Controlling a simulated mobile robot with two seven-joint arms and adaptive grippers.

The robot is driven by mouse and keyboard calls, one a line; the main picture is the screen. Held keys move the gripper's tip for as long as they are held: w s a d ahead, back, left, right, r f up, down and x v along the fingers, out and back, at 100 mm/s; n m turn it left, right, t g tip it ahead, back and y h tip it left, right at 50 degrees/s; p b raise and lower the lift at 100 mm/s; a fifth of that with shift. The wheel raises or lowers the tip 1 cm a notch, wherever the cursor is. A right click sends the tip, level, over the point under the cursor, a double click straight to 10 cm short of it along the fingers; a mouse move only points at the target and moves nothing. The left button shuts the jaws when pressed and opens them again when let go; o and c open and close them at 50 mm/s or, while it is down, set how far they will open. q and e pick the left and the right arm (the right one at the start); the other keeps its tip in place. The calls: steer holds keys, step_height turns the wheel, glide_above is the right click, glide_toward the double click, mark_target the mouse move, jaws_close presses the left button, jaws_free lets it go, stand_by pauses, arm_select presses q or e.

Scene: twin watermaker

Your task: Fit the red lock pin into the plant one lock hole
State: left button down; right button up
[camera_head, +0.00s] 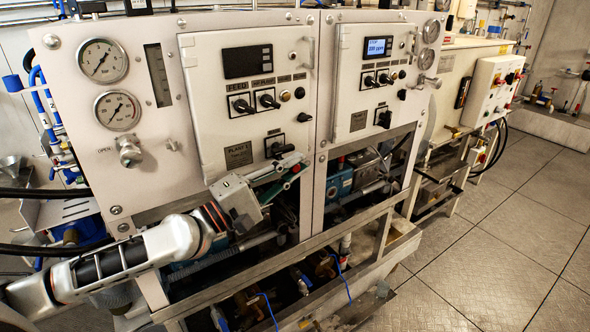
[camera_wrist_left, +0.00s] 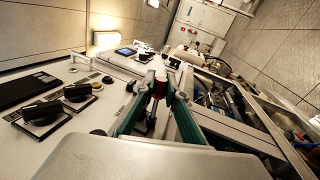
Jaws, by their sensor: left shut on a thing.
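My left gripper (camera_head: 290,172) is in front of the lower right part of the left panel door, just below a black rotary switch (camera_head: 278,147). In the left wrist view its two green fingers (camera_wrist_left: 160,88) are shut on the red lock pin (camera_wrist_left: 161,75), whose red end shows between the fingertips. In the head view the pin is mostly hidden by the fingers. The plant one door (camera_head: 238,120) carries a small plate (camera_head: 238,155) and switches. I cannot make out the lock hole; the gripper covers part of that area. My right gripper is not in view.
The second panel door (camera_head: 372,75), with a lit blue display (camera_head: 378,47), stands to the right. Below the panels is an open frame with a rail (camera_head: 330,232), pipes and blue-handled valves. Two gauges (camera_head: 102,60) are at the left. The tiled floor (camera_head: 490,250) at right is clear.

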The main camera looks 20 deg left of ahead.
arm_select(q)
steer(key=shift+w+a, duration=0.25)
steer(key=shift+a, duration=0.05)
steer(key=c, duration=2)
jaws_free()
steer(key=shift+o, duration=0.2)
steer(key=shift+s+a+f, duration=0.1)
steer(key=v, duration=1.1)
steer(key=shift+s+a, duration=0.2)
steer(key=shift+s, duration=0.1)
steer(key=shift+f, duration=0.1)
